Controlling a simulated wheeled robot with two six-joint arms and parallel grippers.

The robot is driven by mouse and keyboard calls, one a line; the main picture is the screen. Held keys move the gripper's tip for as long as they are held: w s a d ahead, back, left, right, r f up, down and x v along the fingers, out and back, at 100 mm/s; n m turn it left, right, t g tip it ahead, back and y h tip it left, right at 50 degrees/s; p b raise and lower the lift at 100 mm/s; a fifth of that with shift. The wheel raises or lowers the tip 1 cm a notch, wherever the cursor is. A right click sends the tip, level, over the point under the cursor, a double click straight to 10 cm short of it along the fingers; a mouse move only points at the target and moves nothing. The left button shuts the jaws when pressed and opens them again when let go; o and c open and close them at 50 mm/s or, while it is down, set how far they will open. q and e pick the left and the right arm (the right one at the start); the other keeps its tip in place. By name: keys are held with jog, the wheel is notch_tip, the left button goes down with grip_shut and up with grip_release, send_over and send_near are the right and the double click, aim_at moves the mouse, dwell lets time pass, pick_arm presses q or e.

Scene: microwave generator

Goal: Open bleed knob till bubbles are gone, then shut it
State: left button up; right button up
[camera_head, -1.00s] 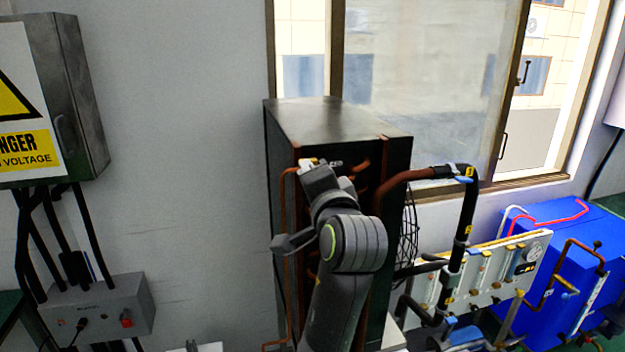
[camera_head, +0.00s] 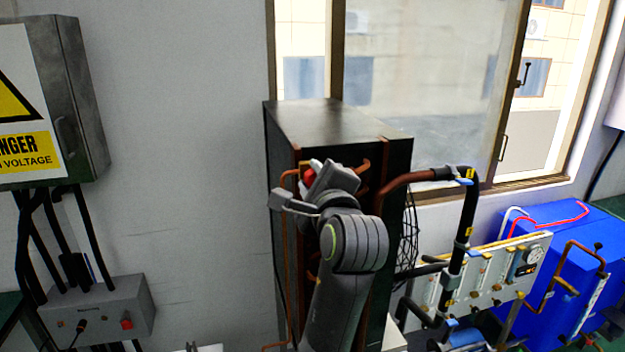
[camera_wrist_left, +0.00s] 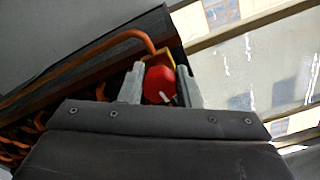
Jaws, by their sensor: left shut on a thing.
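The bleed knob (camera_wrist_left: 158,84) is red and sits between the two fingers of my left gripper (camera_wrist_left: 160,88) in the left wrist view. The gripper is shut on it. A brass-coloured fitting (camera_wrist_left: 180,56) and a copper pipe (camera_wrist_left: 118,37) show just behind the knob. In the head view my left gripper (camera_head: 312,168) is at the upper front of the dark cabinet (camera_head: 335,122), with a bit of the red knob (camera_head: 308,174) showing beside it. The wrist hides most of the knob there. No bubbles can be made out. My right gripper is not in view.
Copper pipes (camera_head: 285,235) run down the cabinet front, and a thick pipe (camera_head: 410,177) leaves it to the right. A panel of gauges (camera_head: 490,275) and a blue tank (camera_head: 580,260) stand at right. A grey switch box (camera_head: 100,305) is at lower left.

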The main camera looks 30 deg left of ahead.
pick_arm(q)
jog(key=shift+m, duration=0.6)
jog(key=o, duration=1)
